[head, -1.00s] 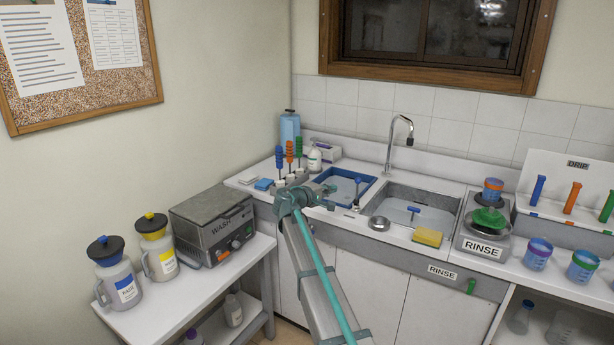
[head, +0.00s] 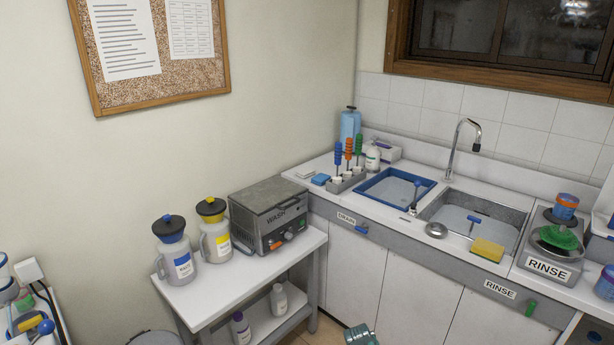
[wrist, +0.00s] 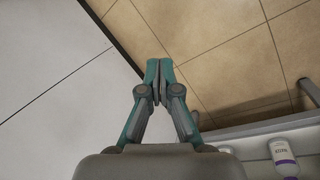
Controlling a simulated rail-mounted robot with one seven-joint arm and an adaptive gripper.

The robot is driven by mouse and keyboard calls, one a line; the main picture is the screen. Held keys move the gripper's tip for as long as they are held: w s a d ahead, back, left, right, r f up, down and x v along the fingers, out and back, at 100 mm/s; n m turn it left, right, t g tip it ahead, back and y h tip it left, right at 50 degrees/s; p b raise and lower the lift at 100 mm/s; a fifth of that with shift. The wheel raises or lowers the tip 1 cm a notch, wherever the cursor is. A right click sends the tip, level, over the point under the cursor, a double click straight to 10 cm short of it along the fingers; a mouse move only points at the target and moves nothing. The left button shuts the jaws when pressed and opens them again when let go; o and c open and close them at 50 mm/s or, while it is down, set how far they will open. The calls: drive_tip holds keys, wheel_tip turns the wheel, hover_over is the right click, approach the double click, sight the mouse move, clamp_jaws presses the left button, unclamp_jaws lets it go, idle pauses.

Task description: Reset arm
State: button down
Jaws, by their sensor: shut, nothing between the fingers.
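My gripper (wrist: 159,72) points down at the tan tiled floor (wrist: 225,45) in the wrist view. Its two teal and grey fingers are together, with nothing between them.
The white sink counter (head: 404,223) with its cabinet fronts stands at the right. A bottle (wrist: 283,158) stands on the lower shelf. Floor between table and cabinets looks clear.

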drive_tip(key=s+a+f+g+y, duration=0.1)
drive_tip(key=s+f+g, duration=0.1)
drive_tip(key=s, duration=1)
drive_tip(key=s+a+f+m+g+y, duration=0.1)
drive_tip(key=s+f, duration=0.4)
drive_tip(key=s, duration=0.7)
drive_tip(key=s+a+f+m+g+y, duration=0.1)
drive_tip(key=s+a+f+g, duration=0.1)
drive_tip(key=s, duration=1)
drive_tip(key=shift+f+g+y, duration=0.3)
drive_tip(key=shift+f+g, duration=0.5)
drive_tip(key=shift+f, duration=0.15)
